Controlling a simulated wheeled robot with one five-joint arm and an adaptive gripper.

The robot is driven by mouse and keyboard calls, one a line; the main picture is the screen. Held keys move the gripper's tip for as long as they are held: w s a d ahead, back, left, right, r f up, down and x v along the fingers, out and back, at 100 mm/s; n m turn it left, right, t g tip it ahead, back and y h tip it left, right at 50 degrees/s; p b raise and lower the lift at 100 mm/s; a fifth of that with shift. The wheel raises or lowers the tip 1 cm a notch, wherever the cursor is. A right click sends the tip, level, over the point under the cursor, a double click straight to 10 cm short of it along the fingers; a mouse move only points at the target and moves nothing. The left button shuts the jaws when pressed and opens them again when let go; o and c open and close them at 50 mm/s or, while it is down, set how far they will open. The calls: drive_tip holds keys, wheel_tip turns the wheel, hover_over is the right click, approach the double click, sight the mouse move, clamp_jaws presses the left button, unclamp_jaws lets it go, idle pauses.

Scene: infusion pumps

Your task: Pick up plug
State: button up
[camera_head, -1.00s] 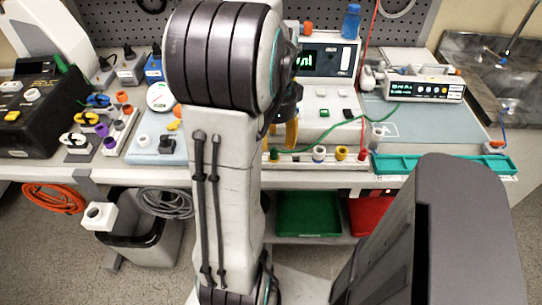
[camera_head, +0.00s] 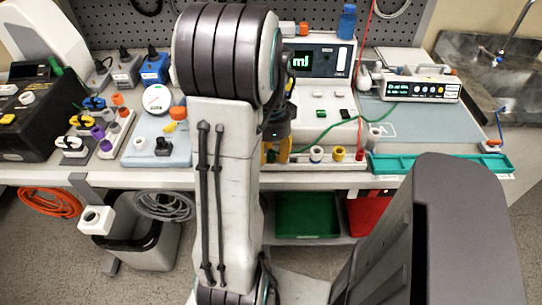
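My gripper (camera_head: 277,152) is low over the front rail of the white console, mostly hidden behind my arm. Its yellow finger parts show just right of the arm link. I cannot tell whether it is open or shut, or whether it touches a plug. A green cable (camera_head: 330,127) runs across the console front. The task does not say which plug is meant.
A teal tray (camera_head: 440,164) lies at the bench's right front edge. A gauge board (camera_head: 140,155) and a rack of coloured connectors (camera_head: 112,140) stand left of my arm. A blue bottle (camera_head: 347,24) stands at the back. Green (camera_head: 308,215) and red bins sit below.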

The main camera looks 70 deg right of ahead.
clamp_jaws()
idle(0.3)
